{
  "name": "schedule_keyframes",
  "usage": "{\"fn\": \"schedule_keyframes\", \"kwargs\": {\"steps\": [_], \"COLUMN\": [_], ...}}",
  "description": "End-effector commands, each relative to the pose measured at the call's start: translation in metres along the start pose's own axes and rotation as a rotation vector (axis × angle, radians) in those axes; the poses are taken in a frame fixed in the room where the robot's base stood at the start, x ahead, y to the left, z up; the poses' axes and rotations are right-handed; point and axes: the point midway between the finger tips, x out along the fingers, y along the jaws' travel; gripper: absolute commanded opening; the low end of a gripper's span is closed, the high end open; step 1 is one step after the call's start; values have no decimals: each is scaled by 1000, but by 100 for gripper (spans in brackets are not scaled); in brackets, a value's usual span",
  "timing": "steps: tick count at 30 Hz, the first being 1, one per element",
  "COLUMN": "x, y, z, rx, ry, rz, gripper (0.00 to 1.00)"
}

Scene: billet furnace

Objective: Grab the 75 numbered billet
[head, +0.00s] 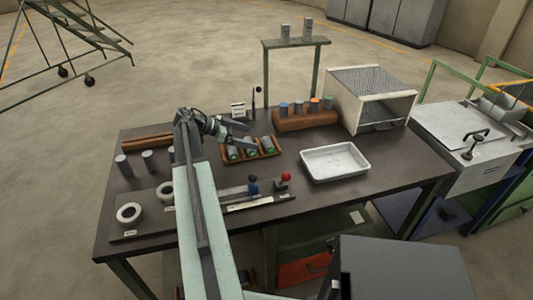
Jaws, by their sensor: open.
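Several grey cylinders that look like billets are in the head view; no number is legible, so I cannot tell which is the 75. A few cylinders lie tilted in a brown rack (277,154), with green marks on their lower ends. Single grey cylinders stand at the table's left: one (123,161) near the edge and one (148,156) beside it, with another partly hidden by my arm. Cylinders with coloured tops stand in a brown block (306,124) at the back. My gripper (245,133) is open and empty, above and just behind the left part of the brown rack.
A white tray (335,176) lies right of the rack. A cream box with a mesh top (372,97) stands at the back right. Pale rings (129,214) and a fixture with blue and red knobs (285,180) occupy the front. A metal bench (470,145) stands right of the dark table (200,245).

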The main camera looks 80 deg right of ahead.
Motion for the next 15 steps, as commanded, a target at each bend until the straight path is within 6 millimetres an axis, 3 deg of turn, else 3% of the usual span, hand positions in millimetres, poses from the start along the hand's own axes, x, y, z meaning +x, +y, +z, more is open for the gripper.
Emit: {"fn": "schedule_keyframes", "kwargs": {"steps": [1, 6, 12, 15], "x": [4, 5, 29, 31], "y": [0, 0, 0, 0], "z": [7, 6, 8, 5], "rx": [0, 0, 2, 1], "ry": [0, 0, 0, 0], "rz": [0, 1, 2, 1], "gripper": [94, 94, 94, 94]}}
